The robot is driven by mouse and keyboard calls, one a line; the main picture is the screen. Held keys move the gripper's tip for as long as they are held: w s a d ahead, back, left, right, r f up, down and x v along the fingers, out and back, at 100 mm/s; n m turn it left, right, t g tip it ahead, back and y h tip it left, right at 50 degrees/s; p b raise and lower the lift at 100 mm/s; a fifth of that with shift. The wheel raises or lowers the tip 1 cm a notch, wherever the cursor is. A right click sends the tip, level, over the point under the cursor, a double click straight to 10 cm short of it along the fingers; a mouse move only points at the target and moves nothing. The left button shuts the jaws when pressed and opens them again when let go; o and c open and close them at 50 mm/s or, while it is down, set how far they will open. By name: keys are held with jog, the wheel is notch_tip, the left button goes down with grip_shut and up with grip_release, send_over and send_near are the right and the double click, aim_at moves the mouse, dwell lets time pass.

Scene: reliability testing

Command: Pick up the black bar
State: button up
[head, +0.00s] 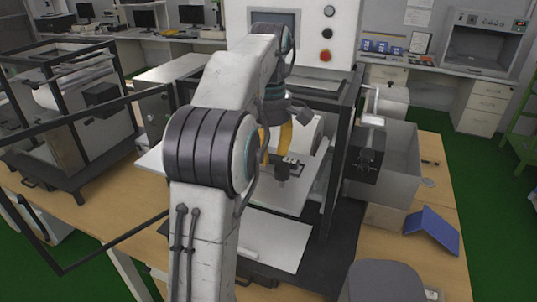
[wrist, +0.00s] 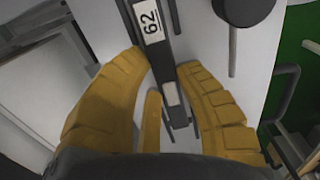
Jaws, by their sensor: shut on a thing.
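The black bar (wrist: 163,62) runs down the middle of the wrist view. It carries a white label reading "62" and a smaller pale patch nearer me. My gripper (wrist: 160,68) has yellow ribbed fingers on both sides of the bar, shut on it; a third yellow finger shows below, left of the bar's near end. In the head view my gripper (head: 279,145) points down over a white plate (head: 270,198), and my arm hides part of it. The bar shows there only as a small dark piece beside the fingers. I cannot tell whether it touches the plate.
A dark round knob with a rod (wrist: 242,10) stands close right of the bar. A black frame (head: 337,150) encloses the plate's right side. A grey open box (head: 395,165) and a blue folded item (head: 433,230) lie on the wooden table (head: 445,275).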

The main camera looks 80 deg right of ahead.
aim_at(269, 154)
notch_tip(269, 154, up, 9)
jog(key=p, duration=0.3)
grip_shut()
jog(key=shift+r+p, duration=0.15)
jog(key=shift+p, duration=0.2)
